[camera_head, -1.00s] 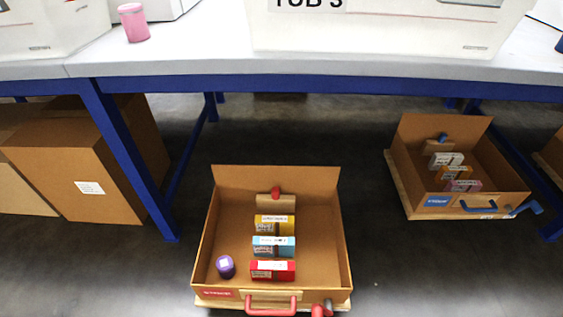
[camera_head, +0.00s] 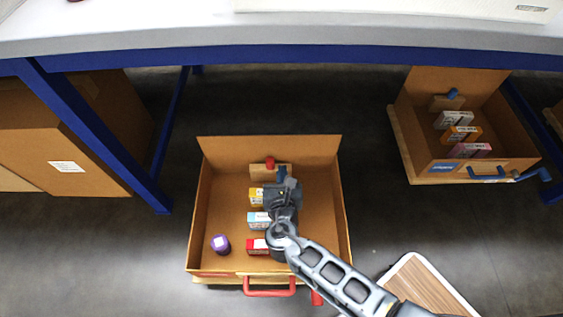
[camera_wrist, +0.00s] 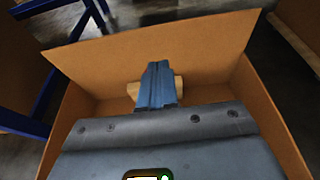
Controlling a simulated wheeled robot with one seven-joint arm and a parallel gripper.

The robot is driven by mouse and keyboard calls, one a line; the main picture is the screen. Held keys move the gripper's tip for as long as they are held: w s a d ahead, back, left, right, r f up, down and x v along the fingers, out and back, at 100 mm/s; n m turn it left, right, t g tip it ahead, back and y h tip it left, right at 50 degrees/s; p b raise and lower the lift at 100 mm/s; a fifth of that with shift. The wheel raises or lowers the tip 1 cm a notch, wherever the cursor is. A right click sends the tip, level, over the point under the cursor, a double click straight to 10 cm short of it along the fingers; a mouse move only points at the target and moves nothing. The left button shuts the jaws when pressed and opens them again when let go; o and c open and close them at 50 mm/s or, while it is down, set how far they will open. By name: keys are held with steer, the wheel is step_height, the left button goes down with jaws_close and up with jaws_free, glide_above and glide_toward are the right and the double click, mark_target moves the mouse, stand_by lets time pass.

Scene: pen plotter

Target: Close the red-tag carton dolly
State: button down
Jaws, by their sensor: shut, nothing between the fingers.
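The red-tag carton dolly (camera_head: 340,215) stands on the floor in front of the table, with its back flap standing up and its top open. It has a red handle (camera_head: 269,292) at the front and a red knob (camera_head: 270,163) on a cardboard block inside the back. My gripper (camera_head: 282,172) is over the carton near the block and back flap, shut and empty. In the wrist view the fingers (camera_wrist: 158,85) cover part of the block (camera_wrist: 133,90); contact cannot be told.
A blue-tag carton dolly (camera_head: 412,155) with boxes inside stands open at the right. The table's blue frame (camera_head: 300,58) runs above and behind, with a leg (camera_head: 95,140) at the left. Large brown boxes (camera_head: 60,150) stand at the left. Floor between the dollies is clear.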

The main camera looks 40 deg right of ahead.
mark_target(282, 137)
steer(key=b+x, duration=0.1)
steer(key=x, duration=0.2)
steer(key=b+x, duration=0.1)
steer(key=x, duration=0.3)
steer(key=b+x, duration=0.2)
steer(key=x, duration=0.2)
steer(key=shift+w+d+r, duration=0.2)
steer(key=shift+w+r, duration=0.05)
steer(key=shift+w+d+r, duration=0.1)
steer(key=shift+w+d, duration=0.1)
steer(key=shift+w, duration=0.15)
